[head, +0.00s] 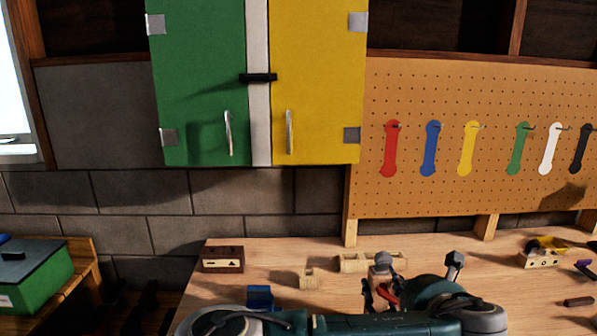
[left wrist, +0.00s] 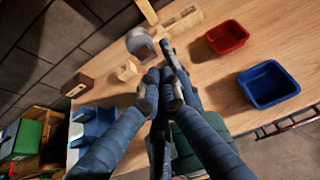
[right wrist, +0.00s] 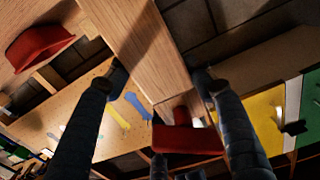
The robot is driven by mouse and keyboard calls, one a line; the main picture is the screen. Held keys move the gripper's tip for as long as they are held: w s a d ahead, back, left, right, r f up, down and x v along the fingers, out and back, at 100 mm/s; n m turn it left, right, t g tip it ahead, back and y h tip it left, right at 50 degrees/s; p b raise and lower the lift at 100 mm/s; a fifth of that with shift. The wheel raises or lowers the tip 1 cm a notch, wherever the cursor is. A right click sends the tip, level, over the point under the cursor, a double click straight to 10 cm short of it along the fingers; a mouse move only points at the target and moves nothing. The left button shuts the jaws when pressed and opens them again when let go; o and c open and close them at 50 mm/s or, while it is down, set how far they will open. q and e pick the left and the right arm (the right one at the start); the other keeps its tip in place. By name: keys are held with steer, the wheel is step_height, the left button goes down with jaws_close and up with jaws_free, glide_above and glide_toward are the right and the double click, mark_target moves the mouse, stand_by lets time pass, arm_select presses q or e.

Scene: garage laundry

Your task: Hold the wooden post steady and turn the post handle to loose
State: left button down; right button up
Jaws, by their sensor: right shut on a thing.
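In the right wrist view my right gripper (right wrist: 160,80) has its fingers against both sides of the broad wooden post (right wrist: 137,35). A red T-shaped handle (right wrist: 187,141) sits at the post's far end. Dark fingertips of my left gripper show just below it. In the left wrist view the fingers of my left gripper (left wrist: 161,88) are close together with a narrow gap; I cannot tell whether they touch the handle. In the head view my arms hide the post, and only a small red piece shows among the dark gripper parts.
A red bin (left wrist: 228,38) and a blue bin (left wrist: 269,84) stand on the wooden workbench (head: 275,256). Small wooden blocks (head: 309,279) and a marked brown block (head: 222,259) lie near the wall. A green box (head: 35,283) stands left. Cabinets and a pegboard (head: 480,95) are behind.

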arm_select(q)
steer(key=shift+a+f, duration=0.2)
steer(key=shift+f, duration=0.4)
arm_select(e)
steer(key=shift+f, duration=0.1)
stand_by(0.6)
arm_select(q)
steer(key=shift+a, duration=0.15)
steer(key=shift+a+r, duration=0.1)
steer(key=shift+a, duration=0.6)
steer(key=shift+a, duration=0.3)
stand_by(0.6)
